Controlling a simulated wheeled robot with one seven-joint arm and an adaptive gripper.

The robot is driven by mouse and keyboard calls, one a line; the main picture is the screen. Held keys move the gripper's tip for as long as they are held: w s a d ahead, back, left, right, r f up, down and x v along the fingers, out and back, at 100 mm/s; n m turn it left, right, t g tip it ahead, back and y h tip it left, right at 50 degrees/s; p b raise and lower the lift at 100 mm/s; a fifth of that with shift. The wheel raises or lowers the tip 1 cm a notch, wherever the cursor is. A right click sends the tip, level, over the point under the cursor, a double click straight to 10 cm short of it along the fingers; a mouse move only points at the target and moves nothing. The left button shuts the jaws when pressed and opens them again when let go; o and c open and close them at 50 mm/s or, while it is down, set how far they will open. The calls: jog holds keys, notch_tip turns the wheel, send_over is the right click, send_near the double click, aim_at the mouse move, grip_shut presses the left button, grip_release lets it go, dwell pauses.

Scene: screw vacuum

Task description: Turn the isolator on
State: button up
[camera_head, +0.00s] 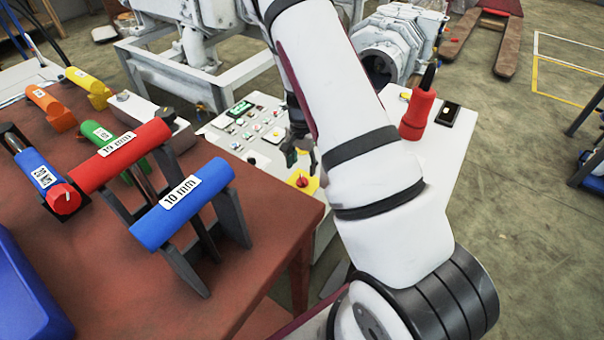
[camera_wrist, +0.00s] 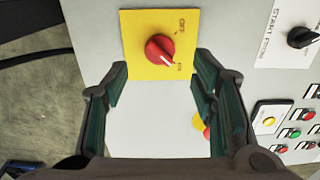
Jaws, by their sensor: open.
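The isolator is a red rotary knob (camera_wrist: 160,49) on a yellow plate (camera_wrist: 134,67) in the wrist view. A white mark on the knob points to the lower right, towards a small label that is hard to read. The word OFF seems to stand at the plate's upper right. In the head view the red knob (camera_head: 302,180) sits at the near edge of the control panel (camera_head: 212,134). My gripper (camera_wrist: 160,88) is open and empty, its fingers on either side below the knob, apart from it. In the head view my gripper (camera_head: 303,157) is partly hidden by my arm.
A black START knob (camera_wrist: 302,37) and several coloured buttons lie right of the plate in the wrist view. In the head view a red-handled tool (camera_head: 417,115) stands on the panel's right part. The brown table (camera_head: 120,250) at left bears several coloured tool handles.

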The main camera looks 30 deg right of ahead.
aim_at(302, 179)
notch_tip(302, 179, up, 6)
jog(key=shift+f, duration=0.1)
dwell(0.7)
